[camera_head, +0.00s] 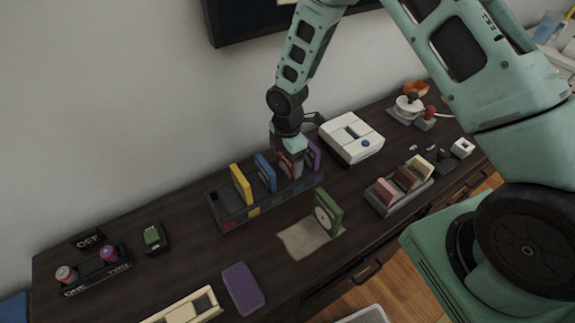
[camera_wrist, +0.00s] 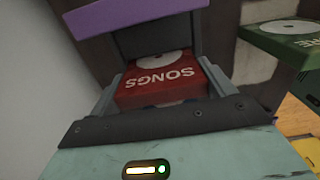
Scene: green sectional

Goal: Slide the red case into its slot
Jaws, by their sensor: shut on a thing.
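The red case (camera_head: 287,165) is upright at the dark rack (camera_head: 228,214), between the blue case (camera_head: 264,171) and the purple case (camera_head: 314,155). My gripper (camera_head: 291,149) is above it and shut on its top part. In the wrist view the red case (camera_wrist: 160,77), lettered SONGS, sits between my two fingers. The purple case (camera_wrist: 135,14) is just beyond. A yellow case (camera_head: 242,184) also stands in the rack. The red case's lower edge is hidden, so I cannot tell how deep it sits in its slot.
A green case (camera_head: 328,212) stands on a pale mat (camera_head: 299,240) in front of the rack. A white device (camera_head: 351,140) is close to the rack's right end. A small holder with blocks (camera_head: 384,204) is further right. A purple item (camera_head: 242,287) lies at the front.

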